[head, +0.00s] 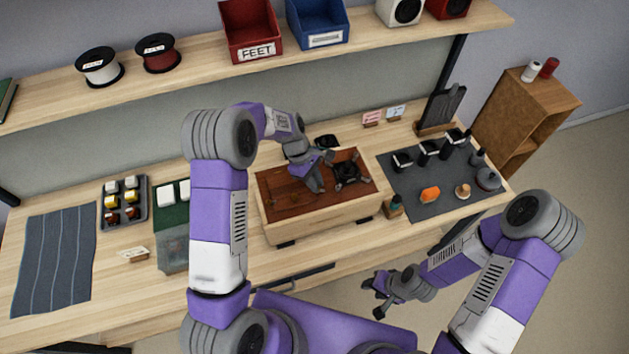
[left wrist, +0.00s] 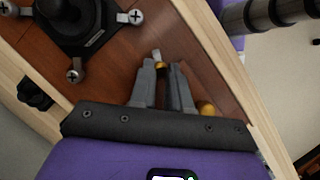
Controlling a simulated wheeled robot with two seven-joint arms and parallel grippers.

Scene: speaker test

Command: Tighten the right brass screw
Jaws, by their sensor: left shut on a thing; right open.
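The speaker cabinet (head: 325,215) lies on the bench, a pale wooden box with a red-brown panel (head: 280,195) facing up. A black part with several arms (head: 350,172) sits on the panel's right side; the left wrist view shows silver screws (left wrist: 75,76) at its arm ends. My left gripper (head: 316,187) is down at the panel. Another brass piece (left wrist: 207,107) shows beside the fingers. My right gripper (head: 375,297) is open and empty, in front of the bench.
A grey mat (head: 405,195) right of the cabinet holds black blocks and an orange item (head: 430,194). A parts tray (head: 141,196) and striped cloth (head: 55,258) lie left. A shelf (head: 190,65) runs above.

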